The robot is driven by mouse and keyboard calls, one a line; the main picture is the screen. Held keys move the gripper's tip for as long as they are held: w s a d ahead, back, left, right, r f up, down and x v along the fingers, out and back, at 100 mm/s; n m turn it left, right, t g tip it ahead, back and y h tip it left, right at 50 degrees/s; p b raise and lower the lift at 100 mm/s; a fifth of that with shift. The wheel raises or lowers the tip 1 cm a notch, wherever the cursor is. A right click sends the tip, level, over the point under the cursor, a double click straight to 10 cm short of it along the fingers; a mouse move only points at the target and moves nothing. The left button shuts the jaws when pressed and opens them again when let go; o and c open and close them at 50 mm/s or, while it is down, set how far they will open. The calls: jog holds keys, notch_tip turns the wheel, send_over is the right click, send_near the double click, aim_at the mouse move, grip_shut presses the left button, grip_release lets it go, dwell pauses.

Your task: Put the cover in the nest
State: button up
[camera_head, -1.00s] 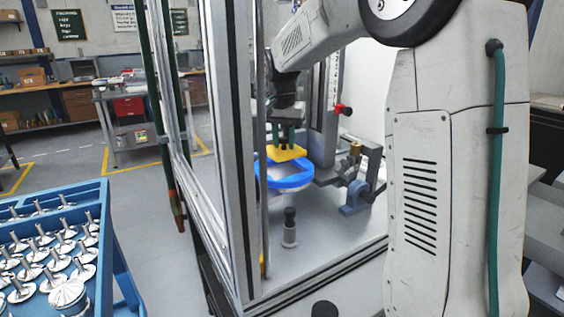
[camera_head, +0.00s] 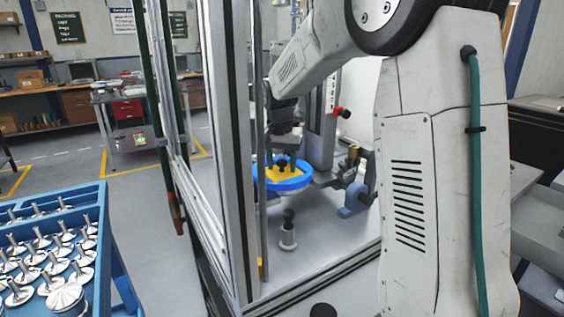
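The cover, a yellow plate (camera_head: 271,174) with a dark knob on top, lies within a blue ring-shaped nest (camera_head: 291,185) inside the framed machine. It looks about level; how deep it sits is too small to tell. My gripper (camera_head: 283,163) is low over the cover, its fingers apart on either side of the knob, which shows between them. The fingers are small and dark here, and their contact with the cover is unclear.
A metal upright (camera_head: 235,150) of the machine frame stands left of my arm. A black-knobbed post (camera_head: 288,230) stands in front of the nest, and a blue clamp (camera_head: 356,199) to its right. A blue tray (camera_head: 103,240) of silver stemmed parts is at the left.

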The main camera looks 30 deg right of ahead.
aim_at(280, 175)
notch_tip(280, 175, up, 12)
jog(key=s+a, duration=0.1)
jog(key=s+a+r+n, duration=0.15)
jog(key=s+a, duration=0.35)
jog(key=s, duration=0.5)
jog(key=s+a+f+n, duration=0.2)
jog(key=s+f, duration=0.1)
jog(key=s, duration=0.5)
jog(key=s+a+f+n, duration=0.2)
jog(key=s+f+n, duration=0.1)
jog(key=s, duration=0.6)
jog(key=s+a+f+n+y, duration=0.1)
jog(key=s+f, duration=0.3)
jog(key=s, duration=0.4)
jog(key=shift+s+a+f+n, duration=0.2)
jog(key=shift+a+f+n, duration=0.05)
jog(key=shift+a+n, duration=0.55)
